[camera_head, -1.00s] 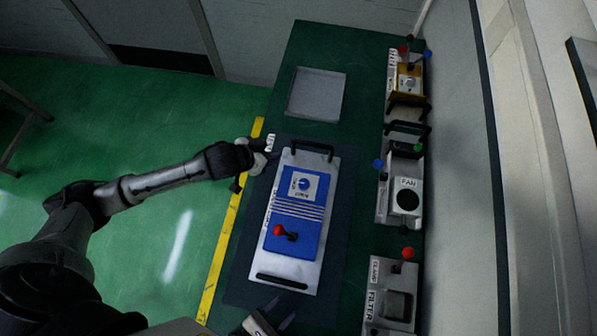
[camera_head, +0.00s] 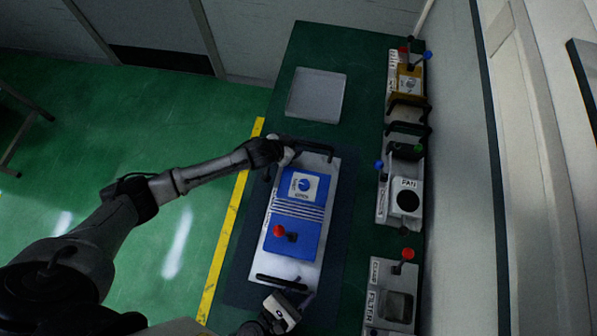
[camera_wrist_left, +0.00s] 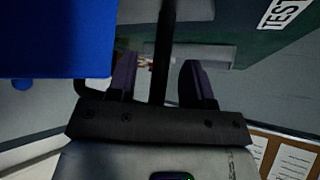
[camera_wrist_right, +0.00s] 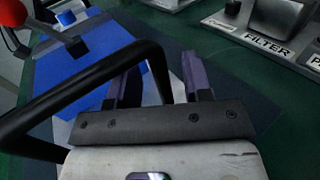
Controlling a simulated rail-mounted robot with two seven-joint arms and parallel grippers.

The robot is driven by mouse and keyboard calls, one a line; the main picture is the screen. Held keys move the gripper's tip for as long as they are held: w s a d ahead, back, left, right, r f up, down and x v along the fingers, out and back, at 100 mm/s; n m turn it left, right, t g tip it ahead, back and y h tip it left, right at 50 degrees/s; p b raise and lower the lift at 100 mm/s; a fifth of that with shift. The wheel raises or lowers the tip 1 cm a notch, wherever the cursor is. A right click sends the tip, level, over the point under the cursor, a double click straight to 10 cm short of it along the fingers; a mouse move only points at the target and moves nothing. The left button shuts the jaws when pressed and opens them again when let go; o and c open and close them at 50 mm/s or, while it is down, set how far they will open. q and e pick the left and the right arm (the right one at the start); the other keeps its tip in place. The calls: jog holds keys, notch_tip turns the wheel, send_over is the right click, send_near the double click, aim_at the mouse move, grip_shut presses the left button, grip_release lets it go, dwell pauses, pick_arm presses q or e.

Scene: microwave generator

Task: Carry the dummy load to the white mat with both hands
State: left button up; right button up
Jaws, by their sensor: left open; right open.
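The dummy load, a silver plate with a blue box (camera_head: 295,215) and a red-knobbed lever, lies flat on a dark mat. A black handle stands at each end. My left gripper (camera_head: 290,155) is open at the far handle (camera_head: 315,148). In the left wrist view, a black bar (camera_wrist_left: 166,35) passes between its fingers (camera_wrist_left: 158,75). My right gripper (camera_head: 298,297) is open at the near handle (camera_head: 281,283). In the right wrist view, that handle (camera_wrist_right: 95,85) reaches between its fingers (camera_wrist_right: 160,75). A pale grey square (camera_head: 316,95), apparently the white mat, lies empty beyond the load.
Along the bench's right side stand the filter unit (camera_head: 391,296), the fan unit (camera_head: 399,187) and an orange-fronted unit (camera_head: 407,82). Green bench surface shows between them and the dark mat. A wall rises behind them.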

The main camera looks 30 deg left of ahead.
pick_arm(q)
jog(key=shift+w+d+f, duration=0.1)
jog(key=shift+w+f, duration=0.2)
jog(key=shift+f, duration=0.05)
pick_arm(e)
jog(key=shift+w+d, duration=0.1)
jog(key=shift+w, duration=0.1)
pick_arm(q)
grip_shut()
pick_arm(e)
grip_shut()
dwell(0.9)
pick_arm(q)
jog(key=shift+r, duration=0.25)
pick_arm(e)
jog(key=shift+r, duration=0.2)
